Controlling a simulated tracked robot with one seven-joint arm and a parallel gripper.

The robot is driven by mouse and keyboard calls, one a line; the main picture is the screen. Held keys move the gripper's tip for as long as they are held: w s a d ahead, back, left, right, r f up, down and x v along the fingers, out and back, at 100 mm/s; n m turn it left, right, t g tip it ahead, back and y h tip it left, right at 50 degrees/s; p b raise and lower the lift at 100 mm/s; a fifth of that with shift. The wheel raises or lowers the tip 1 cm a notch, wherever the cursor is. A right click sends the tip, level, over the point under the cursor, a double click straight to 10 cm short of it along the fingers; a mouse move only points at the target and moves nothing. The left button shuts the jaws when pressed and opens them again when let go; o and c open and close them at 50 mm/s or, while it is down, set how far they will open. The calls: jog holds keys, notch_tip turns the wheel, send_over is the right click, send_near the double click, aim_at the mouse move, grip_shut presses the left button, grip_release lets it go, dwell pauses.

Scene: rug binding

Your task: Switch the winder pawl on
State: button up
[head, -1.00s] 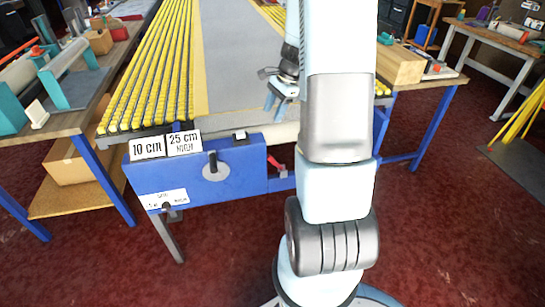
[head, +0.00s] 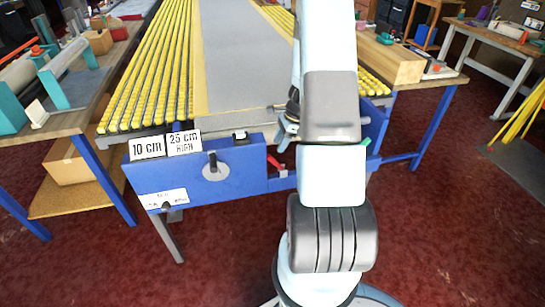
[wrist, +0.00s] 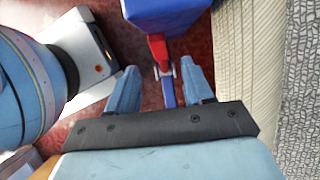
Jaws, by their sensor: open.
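A small red lever (head: 275,163), which looks like the winder pawl, sits at the right end of the blue winder box (head: 235,180). In the wrist view the red lever (wrist: 157,47) runs down from the blue box (wrist: 165,12) to a small metal pivot above a blue bar. My gripper (wrist: 159,67) is open and empty, its two blue fingers on either side of the pivot in that view. I cannot tell its height above the lever. In the head view my gripper (head: 284,136) is partly hidden by my arm, above and right of the lever.
A black knob (head: 213,160) and a small switch (head: 240,137) are on the blue box. Signs reading 10 cm (head: 147,147) and 25 cm (head: 184,142) stand on its left. The grey rug (head: 240,60) and yellow-topped rails (head: 150,70) lie behind. Red floor is open in front.

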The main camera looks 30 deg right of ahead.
aim_at(272, 157)
jog(key=x, duration=0.7)
jog(key=shift+a+f, duration=0.1)
jog(key=shift+f, duration=0.1)
jog(key=shift+c, duration=0.2)
jog(key=shift+w, duration=0.1)
grip_shut()
